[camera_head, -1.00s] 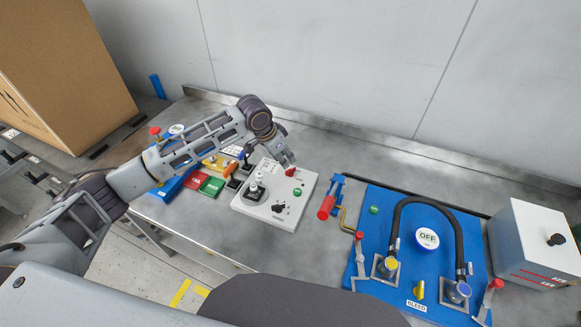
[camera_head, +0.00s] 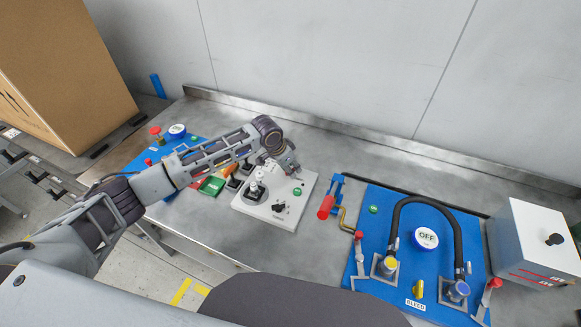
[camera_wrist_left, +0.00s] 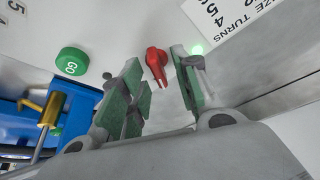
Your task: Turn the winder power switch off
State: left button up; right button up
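The winder panel is a white box (camera_head: 262,213) on the bench in the middle of the head view. In the left wrist view its red rotary switch (camera_wrist_left: 156,64) lies between my left gripper's two green-padded fingers (camera_wrist_left: 158,72), with a visible gap on either side. The gripper is open and holds nothing. In the head view the left gripper (camera_head: 290,165) is over the panel's far right corner and largely covers the switch. My right gripper is not in view.
A green GO button (camera_wrist_left: 72,61) sits on the panel near the left finger. A red-handled blue clamp (camera_head: 328,205) and a blue pump board (camera_head: 400,289) stand to the right. A grey box (camera_head: 535,243) is at far right. A cardboard box (camera_head: 60,70) stands at left.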

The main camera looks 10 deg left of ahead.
pick_arm(q)
grip_shut()
jog(key=shift+m, duration=0.3)
jog(key=shift+r+m+g+h+p, duration=0.1)
jog(key=shift+m+g+h+p, duration=0.2)
jog(key=shift+m+p, duration=0.5)
jog(key=shift+w+m+g+h+p, duration=0.1)
jog(key=shift+m+g+h+p, duration=0.25)
jog(key=shift+m, duration=0.95)
jog(key=shift+m+g, duration=0.65)
jog(key=shift+m, duration=0.75)
jog(key=shift+m+g+b, duration=0.8)
jog(key=shift+m+b, duration=0.15)
jog(key=shift+m, duration=1.35)
